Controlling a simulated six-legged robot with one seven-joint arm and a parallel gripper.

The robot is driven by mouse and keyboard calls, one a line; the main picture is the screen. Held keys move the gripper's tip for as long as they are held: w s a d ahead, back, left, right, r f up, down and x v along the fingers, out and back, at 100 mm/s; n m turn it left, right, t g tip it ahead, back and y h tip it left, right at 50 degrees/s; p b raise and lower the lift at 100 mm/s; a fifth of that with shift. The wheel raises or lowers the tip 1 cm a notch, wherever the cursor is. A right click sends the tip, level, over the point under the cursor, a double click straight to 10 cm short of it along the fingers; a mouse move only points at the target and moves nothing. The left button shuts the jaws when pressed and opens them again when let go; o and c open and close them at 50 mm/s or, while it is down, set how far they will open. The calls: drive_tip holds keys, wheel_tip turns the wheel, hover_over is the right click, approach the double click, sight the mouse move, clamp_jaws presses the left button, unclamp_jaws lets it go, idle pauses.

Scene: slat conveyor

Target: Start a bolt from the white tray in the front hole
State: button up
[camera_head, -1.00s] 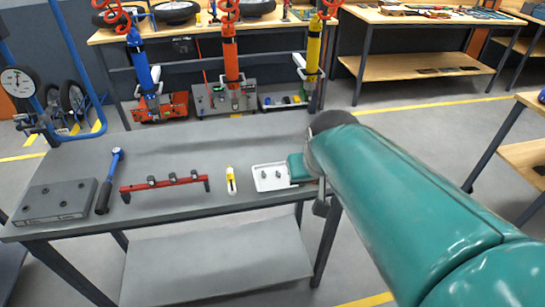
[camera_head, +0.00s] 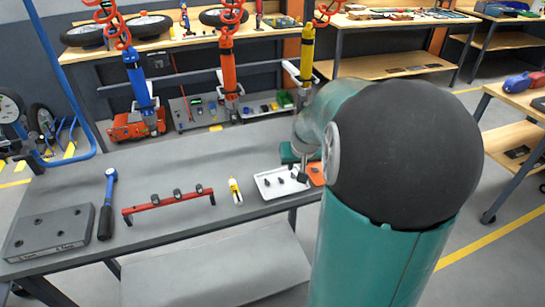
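The white tray (camera_head: 262,189) lies at the right end of the grey workbench in the head view. Several dark bolts (camera_head: 281,181) stand or lie in it. A thick grey block (camera_head: 48,243) with several dark holes in its top lies at the bench's left end; its holes look empty. Which hole is the front one is not marked clearly at this size. My gripper (camera_head: 303,172) is at the tray's back right edge, pointing down, mostly hidden by my green arm. Its fingers are too small and covered to show whether they hold anything.
A blue-headed wrench (camera_head: 106,205), a red rail with clamps (camera_head: 168,201) and a yellow tool (camera_head: 235,191) lie between block and tray. An orange piece (camera_head: 317,174) is beside the tray. Blue, orange and yellow hanging tools (camera_head: 138,80) are behind the bench. The bench's back strip is clear.

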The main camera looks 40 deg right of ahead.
sight(294, 176)
drive_tip(key=shift+w+d+f, duration=0.2)
drive_tip(key=shift+d+f, duration=0.2)
drive_tip(key=shift+f, duration=0.35)
drive_tip(key=shift+x, duration=3.85)
clamp_jaws()
drive_tip(key=shift+r, duration=2.55)
drive_tip(key=shift+a, duration=0.1)
